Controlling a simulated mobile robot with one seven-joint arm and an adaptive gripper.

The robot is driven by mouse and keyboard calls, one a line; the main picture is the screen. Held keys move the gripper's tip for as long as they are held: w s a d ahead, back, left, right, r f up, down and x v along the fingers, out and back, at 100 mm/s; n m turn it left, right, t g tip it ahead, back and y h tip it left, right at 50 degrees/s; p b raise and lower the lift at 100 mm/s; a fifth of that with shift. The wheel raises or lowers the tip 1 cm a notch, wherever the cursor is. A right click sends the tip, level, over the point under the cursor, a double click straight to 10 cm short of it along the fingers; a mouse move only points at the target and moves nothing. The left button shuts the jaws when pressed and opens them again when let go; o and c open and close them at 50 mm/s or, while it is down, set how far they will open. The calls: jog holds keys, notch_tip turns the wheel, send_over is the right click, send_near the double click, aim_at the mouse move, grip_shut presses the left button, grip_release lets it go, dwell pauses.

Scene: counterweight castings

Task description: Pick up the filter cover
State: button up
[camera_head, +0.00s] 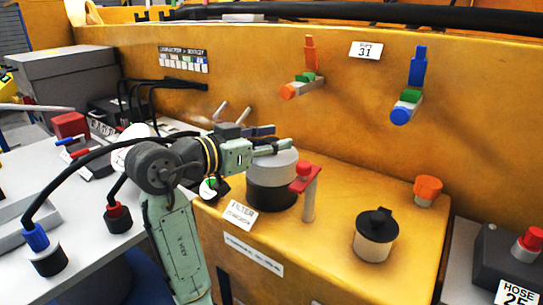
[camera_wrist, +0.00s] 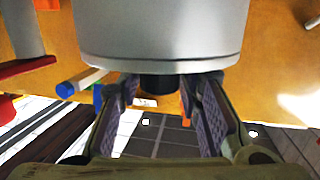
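The filter cover (camera_head: 274,165) is a light grey cylinder on a black lower part (camera_head: 270,193), upright on the yellow housing behind the FILTER label (camera_head: 239,214). In the wrist view, the grey cylinder (camera_wrist: 160,35) fills the upper middle. A short dark part (camera_wrist: 159,83) shows at its edge, between my fingertips. My gripper (camera_head: 272,142) reaches in from the left at the height of the cover's top. In the wrist view, my gripper's fingers (camera_wrist: 172,88) are spread with a gap between them. I cannot tell whether they touch the dark part.
A red-topped post (camera_head: 306,185) stands close to the cover's right. A black-capped cylinder (camera_head: 375,234) and an orange knob (camera_head: 427,190) are farther right. A yellow wall with an orange-and-green valve (camera_head: 303,83) and a blue-handled valve (camera_head: 408,95) rises behind.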

grip_shut()
dwell(0.6)
